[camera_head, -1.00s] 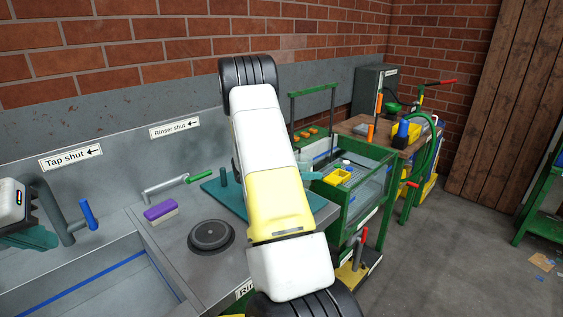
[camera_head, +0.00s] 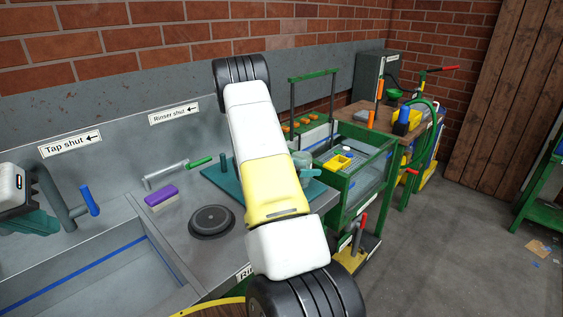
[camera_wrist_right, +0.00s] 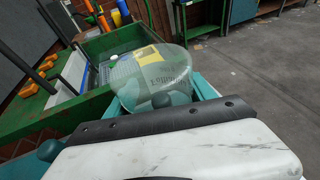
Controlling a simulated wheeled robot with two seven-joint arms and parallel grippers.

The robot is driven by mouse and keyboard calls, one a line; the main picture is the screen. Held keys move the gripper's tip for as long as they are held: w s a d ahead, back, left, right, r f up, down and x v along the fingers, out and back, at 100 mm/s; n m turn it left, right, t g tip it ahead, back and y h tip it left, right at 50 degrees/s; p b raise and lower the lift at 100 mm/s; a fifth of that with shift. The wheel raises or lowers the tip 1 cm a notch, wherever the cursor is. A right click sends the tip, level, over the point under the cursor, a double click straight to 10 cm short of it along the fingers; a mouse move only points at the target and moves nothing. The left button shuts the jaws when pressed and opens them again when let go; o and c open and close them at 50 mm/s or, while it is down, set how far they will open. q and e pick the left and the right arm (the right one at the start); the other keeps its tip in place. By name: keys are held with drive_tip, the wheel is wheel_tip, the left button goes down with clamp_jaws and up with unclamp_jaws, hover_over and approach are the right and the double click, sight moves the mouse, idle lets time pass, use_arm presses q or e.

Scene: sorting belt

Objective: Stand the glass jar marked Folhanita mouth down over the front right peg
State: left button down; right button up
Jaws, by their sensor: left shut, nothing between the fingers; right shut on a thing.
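My right gripper (camera_wrist_right: 165,100) is shut on a clear glass jar (camera_wrist_right: 152,88), which sits between its teal fingers. Dark lettering shows on the glass but is too blurred to read surely. In the head view the jar (camera_head: 301,159) shows just right of my right arm, over the right part of the teal peg board (camera_head: 215,178). One teal peg (camera_head: 223,162) stands left of the arm. My arm hides most of the board; I cannot see the front right peg clearly or tell whether the jar touches it. My left gripper (camera_head: 35,222) is shut and empty at the far left.
A black round disc (camera_head: 211,221) and a purple brush (camera_head: 161,198) lie on the steel counter beside the sink (camera_head: 90,270). A green-framed tank (camera_head: 350,200) with a yellow tray (camera_head: 340,162) stands right of the board. The rinser handle (camera_head: 200,161) is behind.

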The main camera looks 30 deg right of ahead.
drive_tip(key=shift+f, duration=0.4)
drive_tip(key=o, duration=1.8)
drive_tip(key=shift+v, duration=3.9)
